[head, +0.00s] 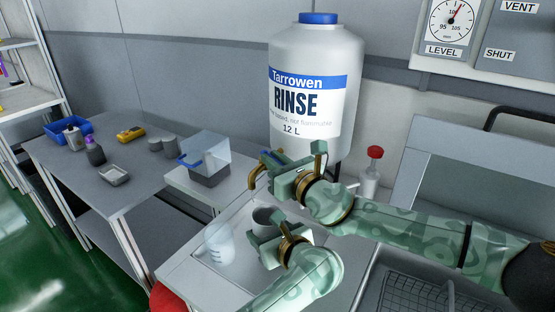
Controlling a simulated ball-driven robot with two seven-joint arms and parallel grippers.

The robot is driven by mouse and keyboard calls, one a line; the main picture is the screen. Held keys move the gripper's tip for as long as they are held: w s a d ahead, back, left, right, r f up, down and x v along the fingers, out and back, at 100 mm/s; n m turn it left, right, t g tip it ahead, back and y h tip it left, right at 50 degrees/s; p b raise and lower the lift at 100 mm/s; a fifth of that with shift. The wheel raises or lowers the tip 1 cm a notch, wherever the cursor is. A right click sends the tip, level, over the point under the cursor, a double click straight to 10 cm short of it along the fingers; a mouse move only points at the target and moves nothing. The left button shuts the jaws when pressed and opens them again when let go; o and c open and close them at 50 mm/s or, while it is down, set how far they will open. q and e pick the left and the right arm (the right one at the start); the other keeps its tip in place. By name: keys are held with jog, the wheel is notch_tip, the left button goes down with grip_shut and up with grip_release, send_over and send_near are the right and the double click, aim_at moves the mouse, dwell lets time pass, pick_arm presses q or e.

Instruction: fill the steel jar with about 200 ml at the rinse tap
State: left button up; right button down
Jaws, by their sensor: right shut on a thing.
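The rinse tap (256,178) has a brass spout that curves down in front of the big white rinse tank (310,110). My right gripper (284,178) is shut at the tap, on what looks like its handle; the fingers hide most of it. The grey steel jar (264,215) is upright with its open mouth up, below and close to the spout. Its contents cannot be seen. My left gripper (280,245) is right at the jar's near side. Its fingers overlap the jar, and whether they grip it cannot be told.
A clear measuring jug (219,243) stands just left of the jar. A clear box with a blue handle (206,158) is on a ledge behind it. A red-capped bottle (370,175) stands right of the tank. A grey table (75,165) holds small items at left.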

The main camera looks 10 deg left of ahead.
jog(key=shift+r, duration=0.1)
jog(key=c, duration=1.4)
grip_release()
jog(key=shift+a, duration=0.1)
jog(key=v, duration=1.2)
jog(key=shift+s, duration=0.15)
